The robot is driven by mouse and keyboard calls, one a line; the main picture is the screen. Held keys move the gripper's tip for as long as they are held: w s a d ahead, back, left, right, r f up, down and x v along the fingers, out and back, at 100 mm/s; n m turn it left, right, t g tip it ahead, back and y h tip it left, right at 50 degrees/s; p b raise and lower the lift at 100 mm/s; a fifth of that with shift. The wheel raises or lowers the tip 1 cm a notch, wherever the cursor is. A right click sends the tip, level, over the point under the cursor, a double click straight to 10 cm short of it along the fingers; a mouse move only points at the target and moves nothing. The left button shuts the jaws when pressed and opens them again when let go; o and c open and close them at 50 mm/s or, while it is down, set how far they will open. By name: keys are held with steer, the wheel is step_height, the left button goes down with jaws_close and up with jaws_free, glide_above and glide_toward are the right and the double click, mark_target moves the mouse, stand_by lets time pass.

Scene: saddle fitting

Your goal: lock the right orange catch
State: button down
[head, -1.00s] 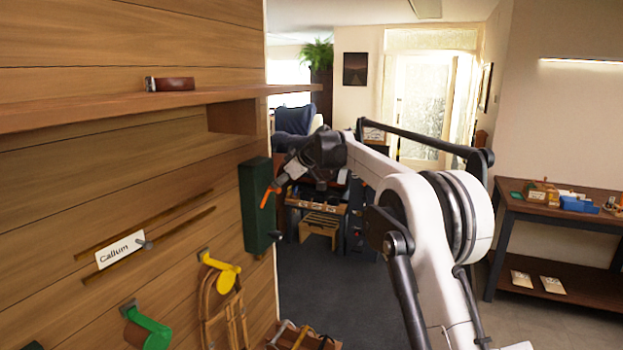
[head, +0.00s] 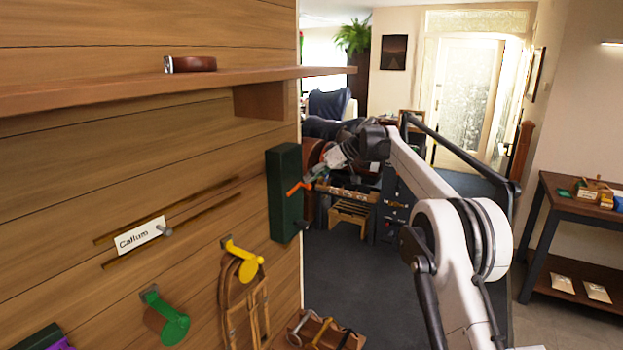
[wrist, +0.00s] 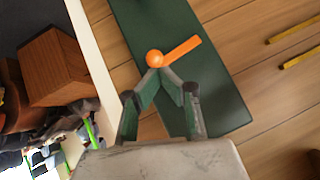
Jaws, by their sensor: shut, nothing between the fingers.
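The orange catch (head: 296,188) is on a tall dark green block (head: 285,215) at the right edge of the wooden wall. In the wrist view the catch (wrist: 183,48) has a round orange end (wrist: 154,59), and its lever points up and right across the green face. It is the only orange catch I see. My gripper (head: 313,178) is at the catch from the right. In the wrist view my gripper (wrist: 162,74) is shut and empty, its fingertips right at the round end. I cannot tell whether they touch it.
A wooden shelf (head: 150,87) juts out above the block. A yellow hook (head: 242,252), a green hook (head: 166,318) and a name tag (head: 139,235) on a slotted rail are on the wall to the left. Open floor lies to the right.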

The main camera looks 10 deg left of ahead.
steer(key=shift+s+a+b, duration=0.25)
steer(key=shift+s+b, duration=0.15)
steer(key=shift+s, duration=0.2)
steer(key=shift+r, duration=0.1)
steer(key=p+v, duration=0.2)
steer(key=v, duration=0.8)
steer(key=shift+s+r, duration=0.1)
